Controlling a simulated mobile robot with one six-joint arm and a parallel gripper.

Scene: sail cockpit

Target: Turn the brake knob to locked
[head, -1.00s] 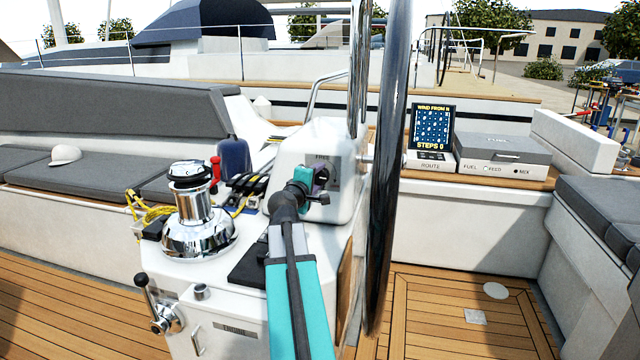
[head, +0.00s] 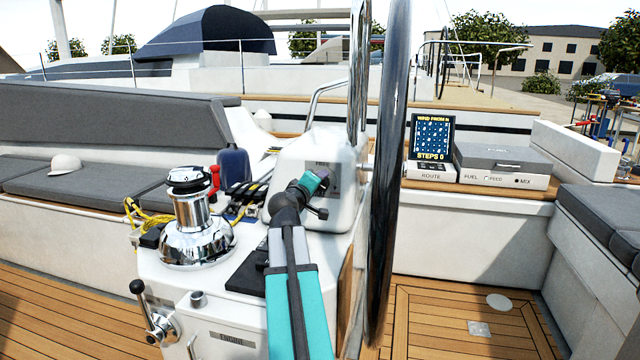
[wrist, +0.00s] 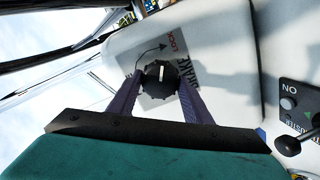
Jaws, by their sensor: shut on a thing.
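The brake knob (wrist: 160,78) is black with a ribbed rim and a white pointer mark. It sits on a grey label plate (wrist: 150,100) with BRAKE lettering, a curved arrow and LOCK in red at the upper right of the knob. The white mark points roughly up in the wrist view, short of the LOCK word. My gripper (wrist: 161,84) has its two purple fingers shut on the knob, one on each side.
A large steering wheel (head: 388,190) stands close right of my gripper. A chrome winch (head: 196,225) and yellow rope (head: 150,216) are to the left. A switch panel (wrist: 298,118) with a lever lies right in the wrist view. The wooden floor (head: 440,315) is clear.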

